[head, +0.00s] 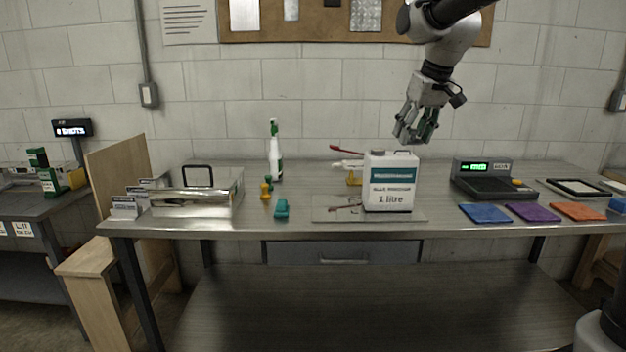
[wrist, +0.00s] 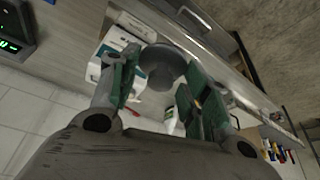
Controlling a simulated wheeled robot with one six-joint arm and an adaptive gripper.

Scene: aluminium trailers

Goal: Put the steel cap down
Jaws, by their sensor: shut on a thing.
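My gripper (head: 415,132) is above the back of the bench, over and slightly right of the white jug (head: 391,182), pointing down. In the wrist view the steel cap (wrist: 162,64), a grey round piece, sits between the green-padded fingers of my gripper, which are shut on it. In the head view the cap cannot be made out among the fingers. The jug, labelled "1 litre", stands upright on a thin clear plate (head: 411,216) on the metal bench (head: 335,221).
A scale (head: 487,187) with a green display stands right of the jug. Blue (head: 486,213), purple (head: 533,212) and orange (head: 578,211) cloths lie along the front right. A spray bottle (head: 275,155) stands left of centre. The bench between the jug and blue cloth is bare.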

